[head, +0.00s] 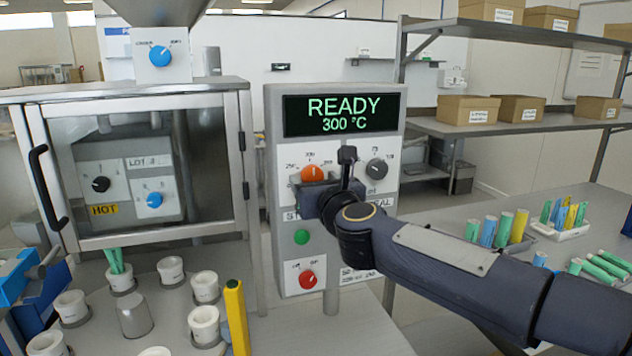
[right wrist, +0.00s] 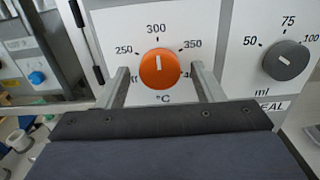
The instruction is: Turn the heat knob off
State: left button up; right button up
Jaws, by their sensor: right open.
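The heat knob is the orange dial (right wrist: 158,68) with °C marks on the control panel; its white pointer aims near 300. It also shows in the head view (head: 314,174), partly covered by my right gripper. My right gripper (right wrist: 160,72) is open, with one finger on each side of the knob; I cannot tell whether the fingers touch it. The display (head: 342,115) above reads READY and 300 °C. My left gripper is not in view.
A grey ml knob (head: 376,168) sits right of the heat knob. A green button (head: 302,237) and a red knob (head: 307,279) are below. A glass-fronted cabinet (head: 245,150) stands left. Several white cups (head: 205,287) and a yellow marker-like object (head: 236,318) stand on the counter.

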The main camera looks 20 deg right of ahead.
jog(key=c, duration=1)
jog(key=shift+o, duration=0.2)
